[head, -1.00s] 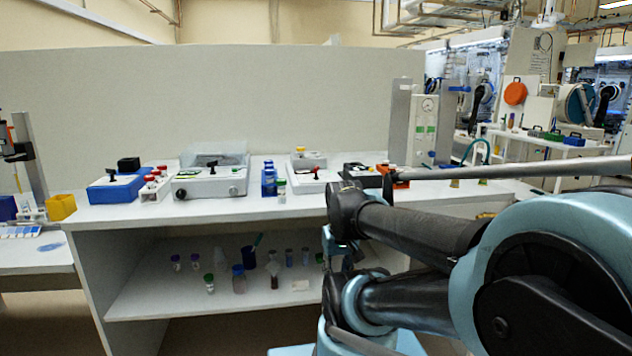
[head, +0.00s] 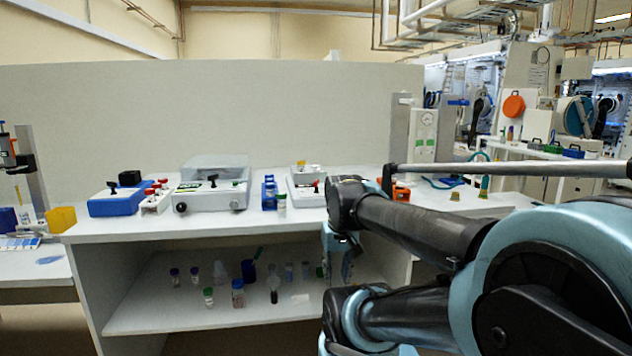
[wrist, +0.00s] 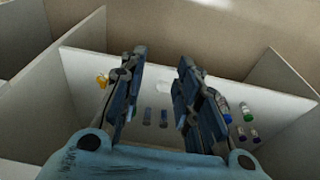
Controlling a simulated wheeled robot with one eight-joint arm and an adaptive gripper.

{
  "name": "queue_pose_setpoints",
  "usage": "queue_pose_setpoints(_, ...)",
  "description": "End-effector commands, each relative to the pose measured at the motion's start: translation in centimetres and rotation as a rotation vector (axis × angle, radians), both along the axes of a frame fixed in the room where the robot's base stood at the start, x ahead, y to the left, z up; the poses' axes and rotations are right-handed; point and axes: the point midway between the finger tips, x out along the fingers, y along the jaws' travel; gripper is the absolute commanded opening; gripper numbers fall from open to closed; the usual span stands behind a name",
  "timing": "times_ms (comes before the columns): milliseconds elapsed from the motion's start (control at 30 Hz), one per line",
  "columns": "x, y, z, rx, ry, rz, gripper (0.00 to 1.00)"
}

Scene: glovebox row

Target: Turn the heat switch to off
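Several switch-topped devices stand on the white bench. A blue box (head: 116,199) at the left carries a black-handled switch (head: 112,187). A pale grey device (head: 208,196) with a clear lid has another black switch (head: 212,180) on top and dark knobs at its front. A white device (head: 305,193) further right has a red-topped part and is partly hidden by my arm. No label is readable, so I cannot tell which one is the heat switch. My gripper (wrist: 162,58) is open and empty in the wrist view, its fingers apart above the lower shelf.
The bench top (head: 250,222) has a bare front strip. Blue bottles (head: 269,192) and a white rack with red caps (head: 156,199) stand between the devices. A tall panel (head: 200,110) closes the back.

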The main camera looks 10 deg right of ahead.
Motion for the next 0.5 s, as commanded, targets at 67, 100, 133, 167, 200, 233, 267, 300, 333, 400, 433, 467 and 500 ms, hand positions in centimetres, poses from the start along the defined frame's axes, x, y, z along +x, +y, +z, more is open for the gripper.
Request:
queue_pose_setpoints(67,1.9,0.0,3.0,0.004,0.010,-0.020,0.30)
queue_pose_setpoints(100,2.9,0.0,4.5,0.006,0.016,-0.032,0.30)
queue_pose_setpoints(133,3.6,0.0,5.6,0.008,0.020,-0.040,0.30)
queue_pose_setpoints(167,4.3,0.0,6.7,0.008,0.024,-0.049,0.30)
queue_pose_setpoints(200,5.3,0.0,8.1,0.011,0.029,-0.062,0.30)
queue_pose_setpoints(233,6.0,0.0,9.1,0.012,0.034,-0.070,0.30)
queue_pose_setpoints(267,6.8,0.0,10.1,0.013,0.038,-0.079,0.30)
queue_pose_setpoints(300,7.8,0.0,11.4,0.015,0.044,-0.092,0.30)
queue_pose_setpoints(333,8.5,0.0,12.4,0.016,0.049,-0.101,0.30)
queue_pose_setpoints(400,10.3,0.0,14.6,0.019,0.058,-0.122,0.30)
queue_pose_setpoints(433,11.1,0.0,15.5,0.020,0.062,-0.131,0.30)
queue_pose_setpoints(467,11.9,-0.1,16.5,0.021,0.066,-0.139,0.30)
queue_pose_setpoints(500,13.0,-0.1,17.7,0.022,0.072,-0.152,0.30)
